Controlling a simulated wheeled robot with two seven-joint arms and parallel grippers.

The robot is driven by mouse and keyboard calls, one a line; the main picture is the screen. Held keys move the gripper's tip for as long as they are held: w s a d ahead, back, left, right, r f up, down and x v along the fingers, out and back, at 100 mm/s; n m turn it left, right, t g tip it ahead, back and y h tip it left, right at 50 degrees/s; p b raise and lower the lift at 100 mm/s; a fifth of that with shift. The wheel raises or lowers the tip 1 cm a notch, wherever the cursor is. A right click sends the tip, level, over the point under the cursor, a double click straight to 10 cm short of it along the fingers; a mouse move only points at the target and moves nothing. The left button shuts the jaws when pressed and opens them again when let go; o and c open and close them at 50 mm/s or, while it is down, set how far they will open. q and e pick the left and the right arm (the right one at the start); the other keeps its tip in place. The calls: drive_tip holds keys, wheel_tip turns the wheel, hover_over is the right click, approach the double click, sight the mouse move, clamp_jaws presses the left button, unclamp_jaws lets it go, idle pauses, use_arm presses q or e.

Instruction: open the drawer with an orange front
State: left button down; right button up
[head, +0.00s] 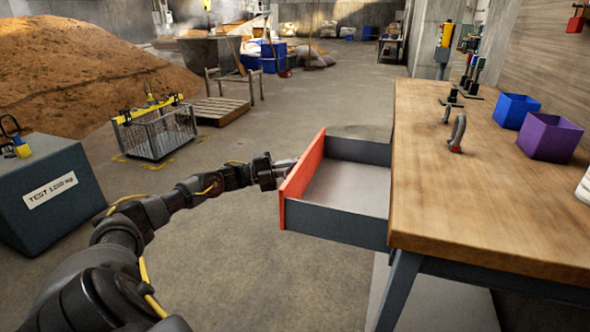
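The drawer with an orange front (303,178) is pulled out to the left from under the wooden workbench (480,180). Its grey inside (345,188) shows and looks empty. My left gripper (285,168) is at the outer face of the orange front, near its upper middle. The drawer's handle is hidden from this side, and I cannot tell whether the fingers are closed on it. My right gripper is not in view.
On the bench stand a blue bin (516,111), a purple bin (549,137) and a metal shackle (457,133). A dark test weight (48,190) and a wire basket (158,132) stand on the floor at left. The floor between them and the drawer is clear.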

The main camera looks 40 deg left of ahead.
use_arm(q)
drive_tip(key=c, duration=1.5)
unclamp_jaws()
drive_tip(key=shift+o, duration=0.2)
drive_tip(key=v, duration=1)
drive_tip(key=shift+s+a+p, duration=0.3)
drive_tip(key=shift+p, duration=0.1)
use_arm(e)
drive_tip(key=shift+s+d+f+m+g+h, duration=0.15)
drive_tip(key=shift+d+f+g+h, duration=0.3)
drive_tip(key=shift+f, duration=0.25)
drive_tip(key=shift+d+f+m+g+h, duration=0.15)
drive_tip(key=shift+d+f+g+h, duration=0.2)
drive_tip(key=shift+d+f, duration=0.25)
use_arm(q)
drive_tip(key=shift+f, duration=0.1)
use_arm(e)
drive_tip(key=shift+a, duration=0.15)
